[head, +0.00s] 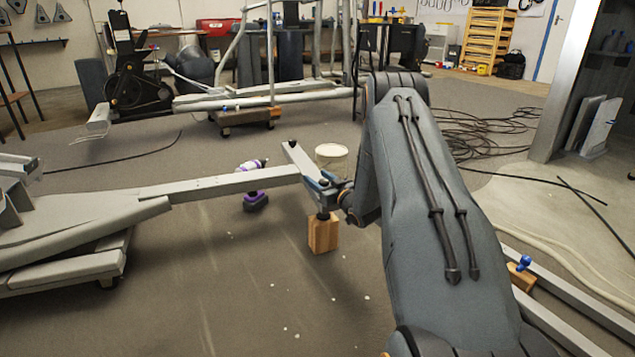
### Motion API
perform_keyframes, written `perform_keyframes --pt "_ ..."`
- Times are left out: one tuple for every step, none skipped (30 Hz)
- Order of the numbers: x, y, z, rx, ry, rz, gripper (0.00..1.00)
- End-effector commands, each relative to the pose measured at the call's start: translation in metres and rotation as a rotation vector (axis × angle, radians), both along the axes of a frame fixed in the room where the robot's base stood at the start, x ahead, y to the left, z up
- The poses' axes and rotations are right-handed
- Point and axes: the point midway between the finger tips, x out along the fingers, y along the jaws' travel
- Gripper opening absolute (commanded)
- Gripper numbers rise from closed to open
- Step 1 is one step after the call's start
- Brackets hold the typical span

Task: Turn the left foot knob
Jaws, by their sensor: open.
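A grey metal rail (225,185) runs in from the left and meets a short crossbar (299,160). A small dark knob (292,144) is at the crossbar's far end. Another dark round foot knob (322,215) is at its near end, just above a wooden block (323,235). I cannot tell from the picture which one is the left foot knob. My gripper (322,185), with blue on its fingers, is open at the near end of the crossbar, just above the near knob. My arm comes in from the right and hides part of this spot. Whether the fingers touch anything is unclear.
A purple and white tool (254,197) is on the floor under the rail. Cables (490,130) lie at the right. A metal frame on a dolly (245,117) stands behind. The floor in front is clear.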

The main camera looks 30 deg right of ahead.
Motion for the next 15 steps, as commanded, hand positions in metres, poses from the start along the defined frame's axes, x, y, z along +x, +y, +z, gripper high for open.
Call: perform_keyframes --pt "0.0008 0.0002 0.0002 0.0 0.0 0.0 0.49" --pt "0.0009 0.0001 0.0004 0.0 0.0 0.0 0.49" --pt "0.0009 0.0002 0.0005 0.0 0.0 0.0 0.49" --pt "0.0009 0.0002 0.0006 0.0 0.0 0.0 0.49" --pt "0.0008 0.0002 0.0006 0.0 0.0 0.0 0.49" --pt "0.0008 0.0002 0.0006 0.0 0.0 0.0 0.49" --pt "0.0007 0.0003 0.0006 0.0 0.0 0.0 0.49" --pt "0.0007 0.0003 0.0006 0.0 0.0 0.0 0.44" --pt "0.0007 0.0003 0.0005 0.0 0.0 0.0 0.37" --pt "0.0007 0.0003 0.0005 0.0 0.0 0.0 0.32" --pt "0.0007 0.0004 0.0005 0.0 0.0 0.001 0.27" --pt "0.0006 0.0004 0.0004 0.0 0.0 0.001 0.2" --pt "0.0006 0.0004 0.0004 0.0 0.0 0.001 0.15" --pt "0.0006 0.0004 0.0004 0.0 0.0 0.001 0.1" --pt "0.0006 0.0004 0.0004 0.0 0.0 0.001 0.07"
